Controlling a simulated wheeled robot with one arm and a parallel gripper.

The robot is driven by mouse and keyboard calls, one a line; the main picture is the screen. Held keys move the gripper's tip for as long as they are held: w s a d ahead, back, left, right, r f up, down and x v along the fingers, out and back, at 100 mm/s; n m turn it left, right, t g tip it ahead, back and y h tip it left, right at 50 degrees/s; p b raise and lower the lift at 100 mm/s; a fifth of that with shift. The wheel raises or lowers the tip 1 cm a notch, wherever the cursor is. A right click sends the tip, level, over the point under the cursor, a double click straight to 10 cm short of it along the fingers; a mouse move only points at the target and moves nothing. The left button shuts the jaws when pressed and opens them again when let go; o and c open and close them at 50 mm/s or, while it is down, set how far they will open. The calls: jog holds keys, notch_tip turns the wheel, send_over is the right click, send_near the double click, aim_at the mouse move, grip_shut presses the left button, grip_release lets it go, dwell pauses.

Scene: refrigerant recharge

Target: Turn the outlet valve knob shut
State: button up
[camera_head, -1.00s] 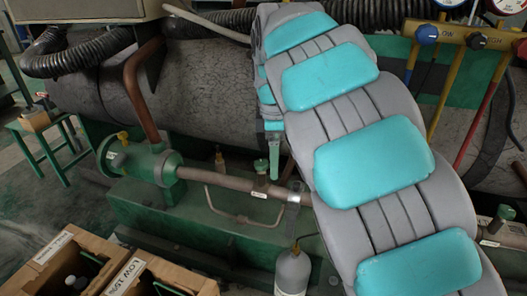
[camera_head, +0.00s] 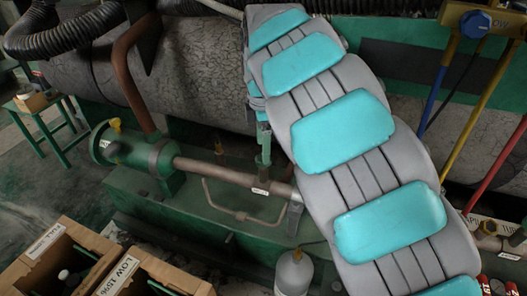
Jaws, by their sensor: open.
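My gripper (camera_head: 263,147) is at the far end of my grey and teal arm, above and behind the horizontal pipe (camera_head: 225,173). Only a pale teal finger shows, pointing down; the rest is hidden behind the arm. It is open, and I see nothing held. I cannot tell which fitting is the outlet valve knob. A green valve body (camera_head: 125,150) with a yellow cap is at the pipe's left end. Another fitting (camera_head: 487,228) shows at the right.
A manifold with a blue knob (camera_head: 475,20) and coloured hoses is at upper right. A grey cylinder (camera_head: 294,272) stands below the pipe. Open cardboard boxes (camera_head: 110,250) are at lower left, a green stool (camera_head: 38,108) behind them. My arm hides much of the middle.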

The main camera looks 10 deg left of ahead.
jog(key=shift+f, duration=1.6)
grip_shut()
